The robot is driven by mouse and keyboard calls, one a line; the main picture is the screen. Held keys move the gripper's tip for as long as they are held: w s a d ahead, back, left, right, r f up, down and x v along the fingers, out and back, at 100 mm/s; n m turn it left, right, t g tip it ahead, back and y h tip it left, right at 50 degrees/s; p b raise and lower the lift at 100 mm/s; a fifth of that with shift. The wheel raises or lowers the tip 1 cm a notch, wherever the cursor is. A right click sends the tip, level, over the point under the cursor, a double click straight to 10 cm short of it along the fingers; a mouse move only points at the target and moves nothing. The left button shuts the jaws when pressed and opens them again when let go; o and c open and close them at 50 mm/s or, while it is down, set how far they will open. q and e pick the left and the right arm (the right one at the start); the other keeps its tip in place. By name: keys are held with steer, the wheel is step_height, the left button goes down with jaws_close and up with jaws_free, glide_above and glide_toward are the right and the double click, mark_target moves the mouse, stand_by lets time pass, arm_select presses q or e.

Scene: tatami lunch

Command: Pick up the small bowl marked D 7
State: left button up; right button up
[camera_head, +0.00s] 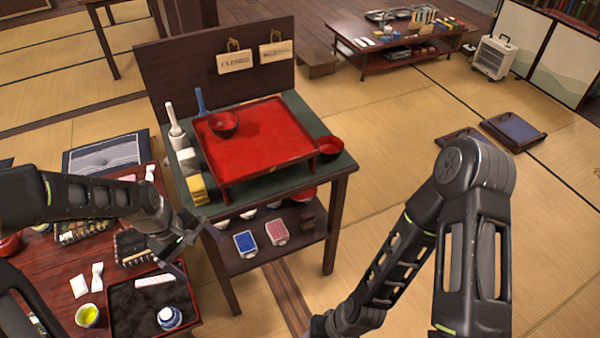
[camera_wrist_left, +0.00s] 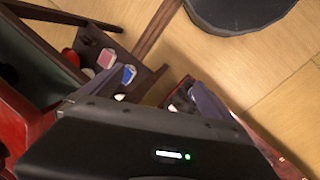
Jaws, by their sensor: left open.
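No D 7 mark is readable, so I cannot tell which bowl carries it. A small dark bowl with a red inside (camera_head: 224,124) stands on the raised red tray (camera_head: 262,157). A red bowl (camera_head: 330,147) stands at the right edge of the green-topped stand. Several pale bowls, partly hidden, are on the shelf below. My left gripper (camera_head: 198,252) is open and seems empty, above the low red table and left of the stand. Its fingers also show in the left wrist view (camera_wrist_left: 152,92). My right arm is at the lower right; its gripper is out of view.
The stand's shelf (camera_head: 242,268) holds a blue and a pink card pack. The low table holds a dark tray (camera_head: 125,312) with a blue-and-white vessel (camera_head: 170,317), and a tea cup (camera_head: 88,315).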

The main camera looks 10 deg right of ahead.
arm_select(q)
steer(key=s+d+f+m, duration=0.3)
steer(key=s+d+f, duration=0.2)
steer(key=s+f, duration=0.3)
steer(key=s+d+f+m+h, duration=0.1)
steer(key=s+d+f+m, duration=0.2)
steer(key=s+d+f, duration=0.3)
steer(key=s+f, duration=0.3)
steer(key=s, duration=0.1)
steer(key=shift+s+d+f+m+h, duration=0.15)
steer(key=shift+f+m+h, duration=0.15)
steer(key=shift+m, duration=0.1)
steer(key=shift+c, duration=0.5)
